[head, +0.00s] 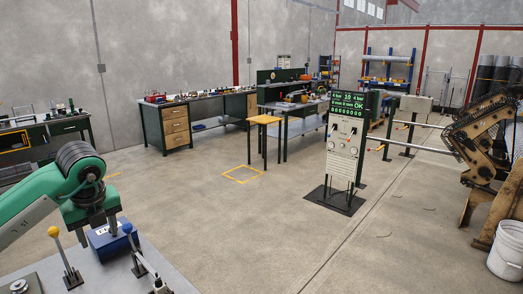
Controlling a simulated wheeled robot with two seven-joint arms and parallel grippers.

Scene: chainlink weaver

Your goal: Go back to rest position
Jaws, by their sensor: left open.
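My left arm comes in from the left edge, green with a dark ribbed wrist. My left gripper (97,222) hangs below that wrist, over a blue box-shaped part on a grey surface at the lower left. The fingers are small and partly hidden, and I see nothing held in them. My right gripper is not in view.
Levers with a yellow knob (54,231) and a blue knob (127,229) stand close to the gripper. A control panel (346,135) stands mid-right, beside a rusty machine (485,140). A white bucket (507,252) is at lower right. The central floor is clear.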

